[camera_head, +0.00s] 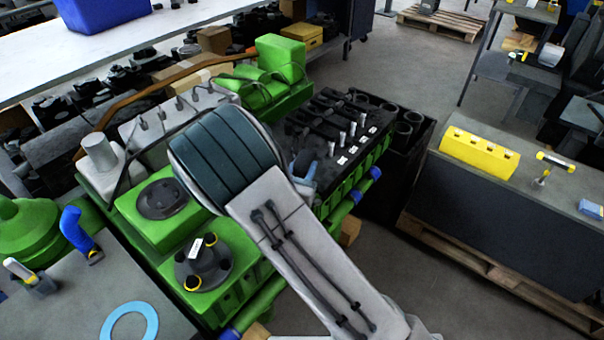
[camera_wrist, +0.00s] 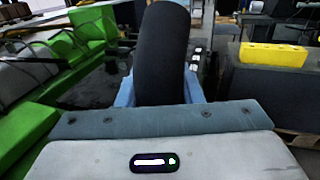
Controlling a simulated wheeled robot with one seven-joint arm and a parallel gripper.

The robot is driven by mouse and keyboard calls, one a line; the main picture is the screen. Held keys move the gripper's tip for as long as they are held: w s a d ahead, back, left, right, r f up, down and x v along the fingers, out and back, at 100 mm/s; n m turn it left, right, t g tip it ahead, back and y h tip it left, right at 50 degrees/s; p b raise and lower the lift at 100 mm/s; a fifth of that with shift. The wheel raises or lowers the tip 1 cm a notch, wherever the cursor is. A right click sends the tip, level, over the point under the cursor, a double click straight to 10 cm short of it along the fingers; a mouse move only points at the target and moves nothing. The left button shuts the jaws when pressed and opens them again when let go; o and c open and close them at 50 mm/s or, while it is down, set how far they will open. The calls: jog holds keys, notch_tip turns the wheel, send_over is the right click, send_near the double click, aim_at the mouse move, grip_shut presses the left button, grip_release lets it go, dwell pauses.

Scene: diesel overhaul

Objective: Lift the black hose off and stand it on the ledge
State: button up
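The black hose (camera_wrist: 163,55) stands large in the middle of the wrist view, close to the camera, its lower end hidden behind my gripper's body. My gripper (camera_wrist: 163,92) has a light blue finger on each side of the hose, with no gap visible, and looks shut on it. In the head view my arm hides most of the gripper; a blue finger (camera_head: 304,161) shows beside the arm, above the dark part of the green engine (camera_head: 240,250). Which surface is the ledge is not clear; a grey block top (camera_head: 465,180) lies to the right.
A yellow block (camera_head: 480,152) and small tools lie on the grey block at right. A black crate (camera_head: 412,150) with cylinders stands beside the engine. A grey bench (camera_head: 75,300) at left carries a blue ring (camera_head: 130,322) and a green funnel (camera_head: 28,235).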

aim_at(303, 149)
jog(key=shift+c, duration=1.4)
jog(key=shift+r, duration=0.2)
notch_tip(303, 149, up, 10)
jog(key=shift+f, duration=0.2)
jog(key=shift+r+p, duration=1)
jog(key=shift+r, duration=0.1)
jog(key=shift+r, duration=0.1)
jog(key=shift+r+p, duration=1.15)
jog(key=shift+r, duration=0.25)
jog(key=shift+f, duration=0.1)
